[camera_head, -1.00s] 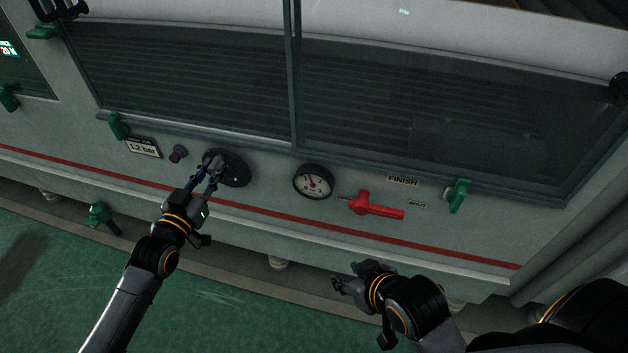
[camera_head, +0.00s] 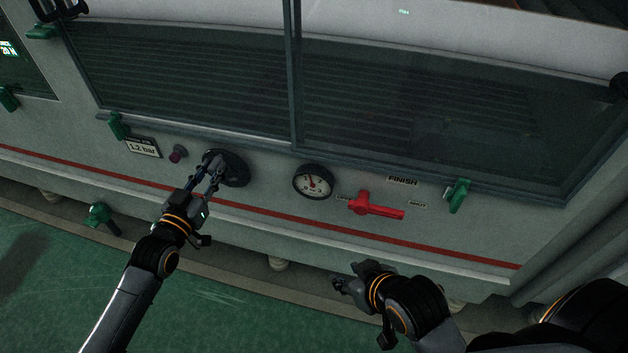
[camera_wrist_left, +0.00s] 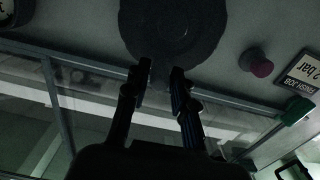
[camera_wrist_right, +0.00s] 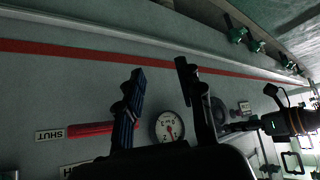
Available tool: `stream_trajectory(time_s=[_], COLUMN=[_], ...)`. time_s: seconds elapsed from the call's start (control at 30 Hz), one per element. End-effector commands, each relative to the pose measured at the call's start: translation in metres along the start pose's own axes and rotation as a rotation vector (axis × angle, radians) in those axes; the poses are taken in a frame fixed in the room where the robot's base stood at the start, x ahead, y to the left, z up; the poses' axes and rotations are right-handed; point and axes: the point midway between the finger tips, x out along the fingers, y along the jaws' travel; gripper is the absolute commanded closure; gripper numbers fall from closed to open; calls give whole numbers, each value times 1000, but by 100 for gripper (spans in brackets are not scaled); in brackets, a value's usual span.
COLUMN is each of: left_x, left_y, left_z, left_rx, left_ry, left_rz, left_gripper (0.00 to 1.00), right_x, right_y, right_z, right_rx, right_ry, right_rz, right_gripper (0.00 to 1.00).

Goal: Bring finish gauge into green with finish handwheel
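The finish handwheel (camera_head: 236,168) is a dark round disc on the grey machine front; it fills the top of the left wrist view (camera_wrist_left: 172,22). My left gripper (camera_head: 213,163) is at the wheel's left side, its fingers apart and tips overlapping the rim; contact cannot be told. The finish gauge (camera_head: 313,182), a white dial with a black rim, is right of the wheel, and shows in the right wrist view (camera_wrist_right: 168,127). Its needle points up and slightly left in the head view; no green band is readable. My right gripper (camera_wrist_right: 160,70) is open and empty, below the gauge.
A red lever (camera_head: 376,206) sits right of the gauge under the FINISH label (camera_head: 403,181). A purple-red button (camera_head: 178,153) and a 1.2 bar sign (camera_head: 143,147) are left of the wheel. Green latches (camera_head: 458,195) line the window. The green floor (camera_head: 230,310) is clear.

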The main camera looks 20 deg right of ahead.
Motion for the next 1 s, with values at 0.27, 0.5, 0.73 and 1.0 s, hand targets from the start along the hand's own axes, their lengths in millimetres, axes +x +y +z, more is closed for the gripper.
stream_trajectory(time_s=[0.27,0.5,0.73,1.0], left_x=[0,-3,-10,-18], left_y=[0,0,0,-1], left_z=[0,-2,-2,-2], left_rx=[0,0,0,0], left_ry=[1,2,3,2], left_rz=[0,0,-1,-1], left_gripper=[57,57,57,57], right_x=[0,-3,-10,-21], right_y=[0,2,5,7], right_z=[0,8,31,57], right_rx=[0,1,4,8], right_ry=[0,-47,-156,-280], right_rz=[0,4,10,15], right_gripper=[63,63,63,63])
